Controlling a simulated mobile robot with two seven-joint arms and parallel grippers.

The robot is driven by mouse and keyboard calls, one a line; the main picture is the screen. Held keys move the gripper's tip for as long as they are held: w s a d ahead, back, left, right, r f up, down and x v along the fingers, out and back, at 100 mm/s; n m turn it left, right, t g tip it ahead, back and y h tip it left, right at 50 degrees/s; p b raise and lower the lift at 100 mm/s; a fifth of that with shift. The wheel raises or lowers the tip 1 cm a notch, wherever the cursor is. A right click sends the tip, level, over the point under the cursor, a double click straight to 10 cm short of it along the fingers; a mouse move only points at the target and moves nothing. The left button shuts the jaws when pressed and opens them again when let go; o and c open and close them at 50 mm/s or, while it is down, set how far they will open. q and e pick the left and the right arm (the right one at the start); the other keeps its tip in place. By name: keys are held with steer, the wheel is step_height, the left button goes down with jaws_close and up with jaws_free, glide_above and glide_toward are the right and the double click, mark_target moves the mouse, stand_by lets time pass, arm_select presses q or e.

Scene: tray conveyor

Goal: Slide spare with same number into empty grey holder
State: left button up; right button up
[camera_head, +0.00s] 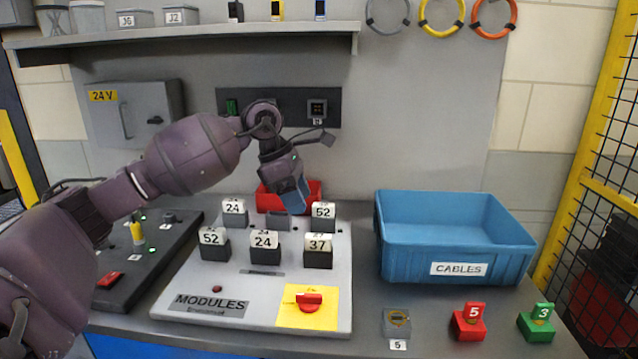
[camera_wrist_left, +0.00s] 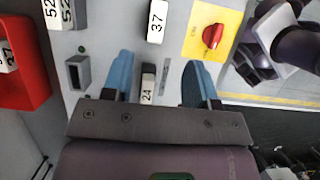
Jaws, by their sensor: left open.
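A small grey holder (camera_head: 397,322) with a label 5 stands at the front of the bench. To its right are a red block numbered 5 (camera_head: 468,323) and a green block numbered 3 (camera_head: 537,322), both upright. My left gripper (camera_head: 293,200) is open, high over the MODULES board, far from these three. In the left wrist view its blue fingers (camera_wrist_left: 157,82) stand either side of a block labelled 24 (camera_wrist_left: 147,85), seen below them. On the board, a grey socket (camera_head: 278,221) between the back blocks looks empty; it also shows in the wrist view (camera_wrist_left: 78,72). My right gripper is out of view.
The white MODULES board (camera_head: 250,284) carries several numbered blocks and a red knob (camera_head: 308,301) on yellow. A red bin (camera_head: 312,196) stands behind it; a block labelled 37 (camera_wrist_left: 8,57) shows in it. A blue CABLES crate (camera_head: 400,255) stands right.

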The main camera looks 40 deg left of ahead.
mark_target(318, 235)
arm_select(q)
steer(key=b+x, duration=0.1)
steer(key=x, duration=0.9)
steer(key=shift+w+f, duration=0.15)
steer(key=shift+w, duration=0.05)
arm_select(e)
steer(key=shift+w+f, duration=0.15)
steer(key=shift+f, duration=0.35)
arm_select(q)
jaws_close()
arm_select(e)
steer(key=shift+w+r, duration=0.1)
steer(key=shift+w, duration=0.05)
arm_select(q)
steer(key=shift+r+p, duration=0.75)
steer(key=shift+r, duration=1.9)
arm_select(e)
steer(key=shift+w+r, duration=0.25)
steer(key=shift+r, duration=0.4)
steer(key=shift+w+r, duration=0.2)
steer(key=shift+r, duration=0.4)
arm_select(q)
steer(key=shift+r+p, duration=0.55)
steer(key=shift+r, duration=1.45)
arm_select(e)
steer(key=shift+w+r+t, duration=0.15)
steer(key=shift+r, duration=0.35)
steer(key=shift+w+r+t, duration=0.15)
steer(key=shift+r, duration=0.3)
